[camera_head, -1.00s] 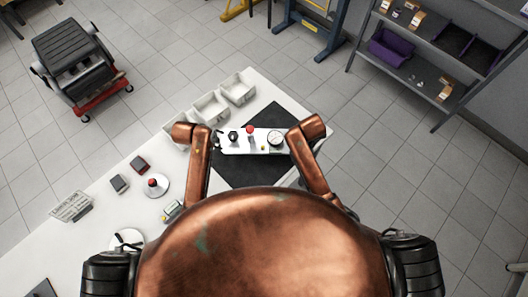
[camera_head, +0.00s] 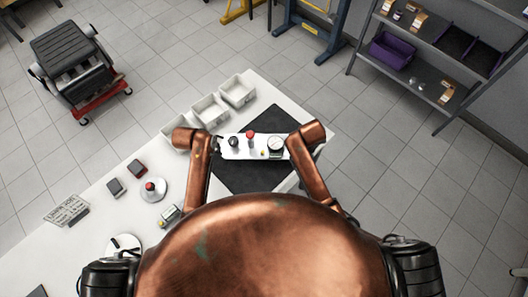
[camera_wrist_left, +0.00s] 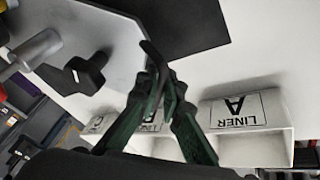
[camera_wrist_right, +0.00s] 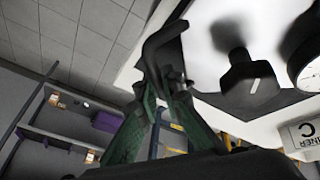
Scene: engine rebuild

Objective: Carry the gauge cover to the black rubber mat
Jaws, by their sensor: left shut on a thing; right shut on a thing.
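The gauge cover (camera_head: 243,156) is a long pale plate with a black knob, a red knob and a round dial. In the head view it lies level across the upper part of the black rubber mat (camera_head: 245,178), its left end past the mat's edge; its height above the mat is unclear. My left gripper (camera_head: 217,145) is shut on its left end, and my right gripper (camera_head: 291,147) on its right end. The left wrist view shows the left fingers (camera_wrist_left: 158,72) at the plate (camera_wrist_left: 115,45). The right wrist view shows the right fingers (camera_wrist_right: 165,65) closed at its edge.
White bins (camera_head: 238,90) stand on the white table (camera_head: 100,220) behind and left of the mat. A shelf unit (camera_head: 420,75) stands beyond.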

